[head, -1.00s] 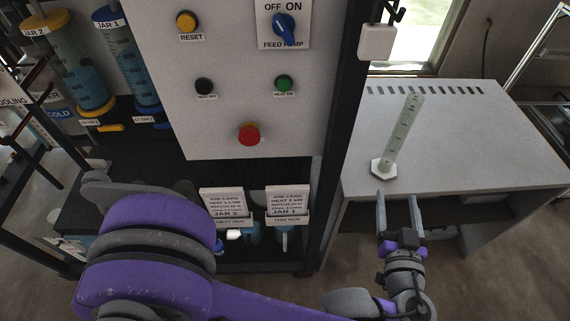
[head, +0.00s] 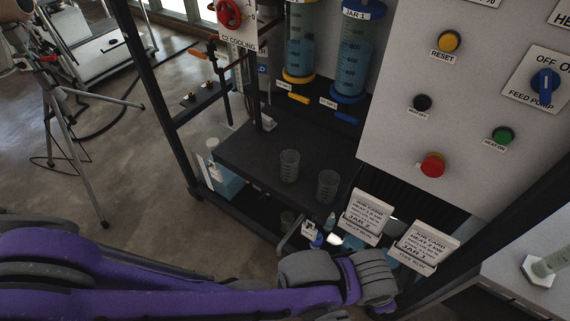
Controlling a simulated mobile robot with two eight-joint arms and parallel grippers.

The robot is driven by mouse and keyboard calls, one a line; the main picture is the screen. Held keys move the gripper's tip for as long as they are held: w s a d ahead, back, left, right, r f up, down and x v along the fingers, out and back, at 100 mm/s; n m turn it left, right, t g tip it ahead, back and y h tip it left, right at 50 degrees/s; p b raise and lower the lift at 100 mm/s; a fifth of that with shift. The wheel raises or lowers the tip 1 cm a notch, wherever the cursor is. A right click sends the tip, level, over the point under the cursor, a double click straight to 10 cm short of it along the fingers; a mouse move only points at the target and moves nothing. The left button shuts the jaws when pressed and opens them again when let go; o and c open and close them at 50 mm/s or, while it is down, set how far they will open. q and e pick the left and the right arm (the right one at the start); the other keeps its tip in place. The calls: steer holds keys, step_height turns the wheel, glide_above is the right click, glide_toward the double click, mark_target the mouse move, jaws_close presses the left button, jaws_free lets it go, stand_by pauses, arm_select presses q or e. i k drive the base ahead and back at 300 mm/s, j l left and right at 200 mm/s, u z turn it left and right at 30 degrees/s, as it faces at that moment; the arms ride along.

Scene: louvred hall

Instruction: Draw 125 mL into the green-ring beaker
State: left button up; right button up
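Two clear graduated beakers stand upright on the dark shelf under the jars, a left beaker (head: 289,165) and a right beaker (head: 328,186). I cannot make out a green ring on either. Jar 2 (head: 299,45), with a yellow base and yellow tap handle (head: 299,98), holds blue liquid. Jar 1 (head: 352,60), with a blue base and blue tap handle (head: 347,118), also holds blue liquid. My purple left arm crosses the bottom of the head view below the shelf; its fingertips do not show. My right gripper is not seen.
The control panel (head: 400,120) stands right of the jars, with job cards (head: 368,214) below it. A measuring cylinder (head: 552,262) is cut off at the right edge. A container of blue liquid (head: 225,182) sits low left of the shelf. A tripod (head: 75,150) stands on open floor.

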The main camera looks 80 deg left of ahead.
mark_target(290, 159)
steer(key=k+j+u, duration=0.1)
steer(key=u, duration=0.35)
steer(key=j+u, duration=0.15)
steer(key=u, duration=1.85)
steer(key=k+u, duration=0.15)
steer(key=u, duration=0.45)
steer(key=i+l+u, duration=0.2)
steer(key=i+l, duration=0.15)
